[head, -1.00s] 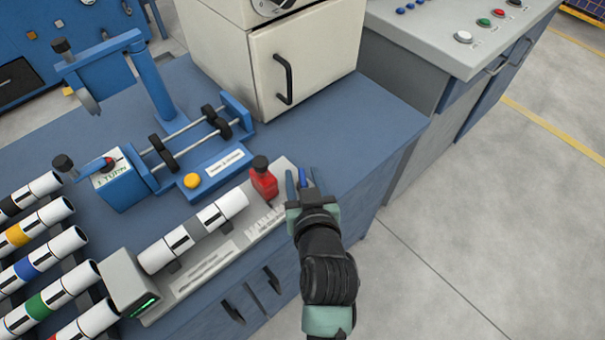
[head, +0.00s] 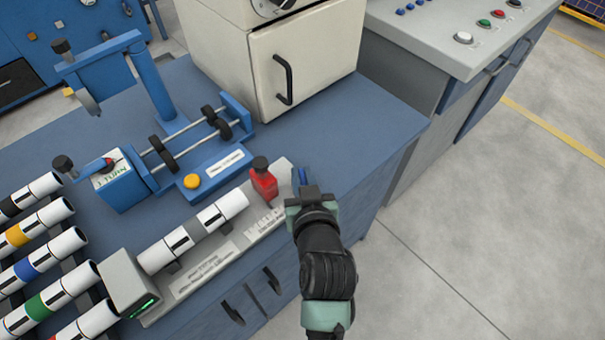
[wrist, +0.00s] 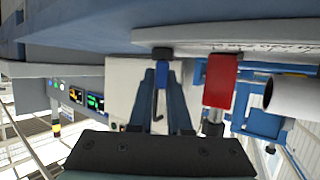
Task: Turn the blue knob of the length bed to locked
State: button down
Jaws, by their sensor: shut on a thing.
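The length bed (head: 238,224) is a long pale plate on the front edge of the blue bench. A white pipe with a grey band (head: 225,207) lies along it, and a red block with a black knob (head: 264,183) stands near its right end. My gripper (head: 300,182) is at the bed's right end. In the wrist view its fingers (wrist: 162,100) are shut on the blue knob (wrist: 161,72), which shows between their tips under a dark cap. The red block (wrist: 221,82) is beside the fingers. The fingers hide much of the knob, and I cannot read its setting.
A grey end box with a green light (head: 128,282) closes the bed's left end. Behind are a blue roller fixture (head: 195,140) with a yellow button and a cream cabinet (head: 305,65). Banded pipes on a rack (head: 40,265) lie at left. The bench right of my gripper is clear.

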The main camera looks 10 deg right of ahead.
jog(key=shift+r+m+h+p, duration=0.15)
jog(key=shift+m+h+p, duration=0.5)
jog(key=shift+p, duration=0.5)
jog(key=shift+m+h, duration=0.65)
jog(key=shift+h, duration=0.4)
jog(key=m+g+h+b, duration=0.1)
jog(key=b, duration=0.1)
jog(key=m+g+h+b, duration=0.1)
jog(key=m+h+b, duration=0.1)
jog(key=shift+a+f, duration=0.1)
jog(key=shift+f, duration=0.2)
jog(key=shift+r+m+g+h+b, duration=0.1)
jog(key=shift+m+g+h+b, duration=0.75)
jog(key=shift+m+h, duration=0.5)
jog(key=shift+m+g, duration=0.25)
jog(key=c, duration=0.9)
grip_release()
jog(key=shift+o, duration=0.2)
jog(key=shift+r, duration=0.1)
jog(key=shift+r, duration=0.1)
